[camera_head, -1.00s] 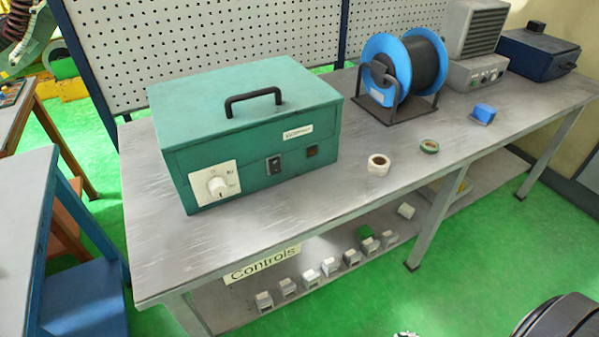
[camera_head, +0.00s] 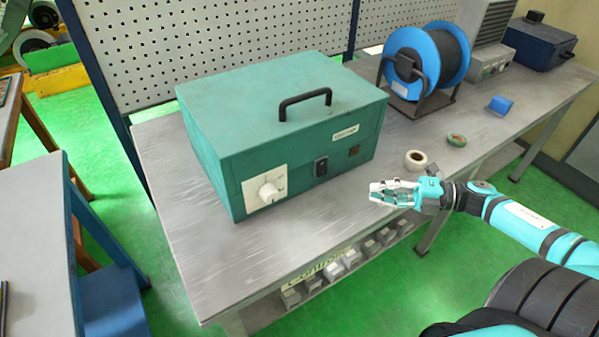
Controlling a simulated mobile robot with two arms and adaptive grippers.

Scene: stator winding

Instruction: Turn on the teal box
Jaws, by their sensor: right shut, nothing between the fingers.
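The teal box (camera_head: 285,130) stands on the metal workbench, with a black handle (camera_head: 305,100) on its lid. Its front has a white panel with a round white knob (camera_head: 268,192), a black switch (camera_head: 321,167) and a small dark brownish square (camera_head: 354,151). My right gripper (camera_head: 376,192) comes in from the right, in front of the box and apart from it, to the right of the knob and lower right of the switch. It is shut and empty. My left gripper is not in view.
A white tape roll (camera_head: 415,160) lies just behind my right gripper, with a green tape roll (camera_head: 456,140) and a blue block (camera_head: 500,104) further right. A blue cable reel (camera_head: 412,65) stands behind. The workbench (camera_head: 185,225) is clear left of and before the box.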

